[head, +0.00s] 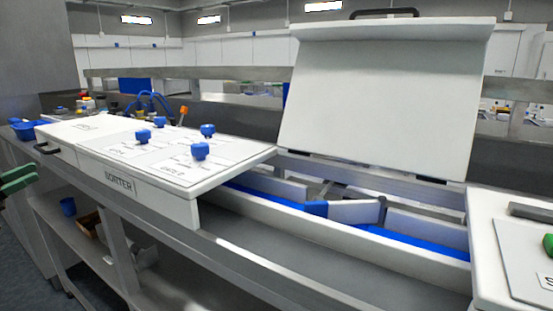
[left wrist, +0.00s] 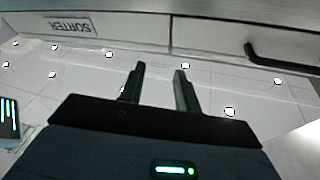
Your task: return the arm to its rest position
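My left gripper (head: 30,175) shows at the left edge of the head view, with green fingers pointing right. It is in front of the sorter bench and clear of it. In the left wrist view my left gripper (left wrist: 160,68) has its two fingers apart with nothing between them. Most of my left arm is outside the head view. My right gripper is in neither view.
The sorter panel (head: 120,187) carries several blue knobs. A black handle (head: 47,149) sticks out of the bench front, near my left gripper. A large white lid (head: 385,95) stands open over a blue-lined channel (head: 410,240).

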